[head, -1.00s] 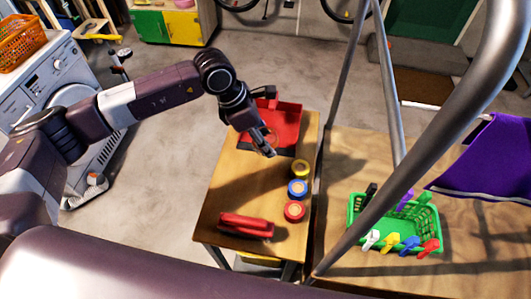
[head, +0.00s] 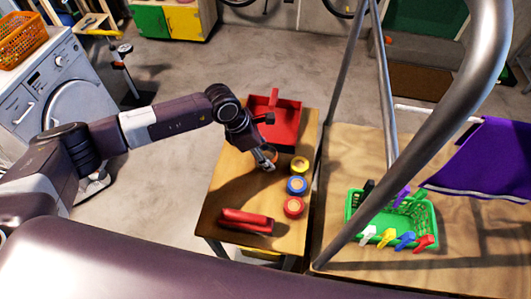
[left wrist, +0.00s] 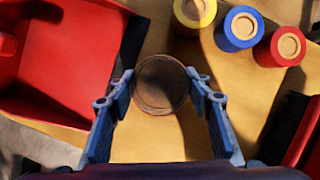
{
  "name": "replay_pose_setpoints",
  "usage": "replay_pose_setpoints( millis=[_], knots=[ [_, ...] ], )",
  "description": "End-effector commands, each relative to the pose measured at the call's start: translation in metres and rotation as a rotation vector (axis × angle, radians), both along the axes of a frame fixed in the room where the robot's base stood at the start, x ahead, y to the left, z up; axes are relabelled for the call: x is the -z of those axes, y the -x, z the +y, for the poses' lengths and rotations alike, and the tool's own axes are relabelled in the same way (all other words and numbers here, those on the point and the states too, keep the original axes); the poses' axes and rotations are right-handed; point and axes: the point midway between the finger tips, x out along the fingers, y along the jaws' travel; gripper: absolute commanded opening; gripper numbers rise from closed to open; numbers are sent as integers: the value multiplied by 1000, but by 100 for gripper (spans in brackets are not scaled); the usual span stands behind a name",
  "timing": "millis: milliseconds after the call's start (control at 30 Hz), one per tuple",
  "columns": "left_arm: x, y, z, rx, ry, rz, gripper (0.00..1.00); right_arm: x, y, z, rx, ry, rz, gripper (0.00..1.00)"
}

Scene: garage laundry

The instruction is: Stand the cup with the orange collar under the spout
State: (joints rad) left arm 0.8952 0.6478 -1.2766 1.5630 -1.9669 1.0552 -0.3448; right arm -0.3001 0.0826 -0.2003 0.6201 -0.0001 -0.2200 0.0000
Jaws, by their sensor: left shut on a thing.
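My left gripper (head: 264,160) is low over the small wooden table. In the left wrist view its blue fingers (left wrist: 160,92) press on both sides of a round, brownish cup (left wrist: 160,84), seen from above. I cannot tell whether the cup touches the table. Yellow (head: 299,165), blue (head: 297,185) and red (head: 293,206) round pieces with pale tops stand in a row to its right. No spout can be made out. My right gripper is not in view.
A red dustpan (head: 284,125) lies at the table's back, and a red brush (head: 246,221) at its front. The wooden tabletop (head: 222,190) is bare at left. A green basket with pegs (head: 428,222), metal tubes (head: 392,172) and purple cloth (head: 482,160) are at right.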

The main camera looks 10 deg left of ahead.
Motion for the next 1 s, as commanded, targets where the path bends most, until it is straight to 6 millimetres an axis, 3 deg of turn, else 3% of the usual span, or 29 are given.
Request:
replay_pose_setpoints(
  millis=[33, 67, 200, 633, 1000],
  knots=[
    [3, 0, 0, 0, 0, 0, 27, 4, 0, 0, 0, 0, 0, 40],
    [2, 0, 0, 0, 0, 0, 50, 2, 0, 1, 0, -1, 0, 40],
    [1, 0, 0, -1, 0, 0, 64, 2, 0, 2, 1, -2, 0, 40],
    [-9, 0, 4, -3, 0, -2, 64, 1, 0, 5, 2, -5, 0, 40],
    [-79, 12, 32, -1, 0, -5, 64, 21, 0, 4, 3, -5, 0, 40]
  ],
)
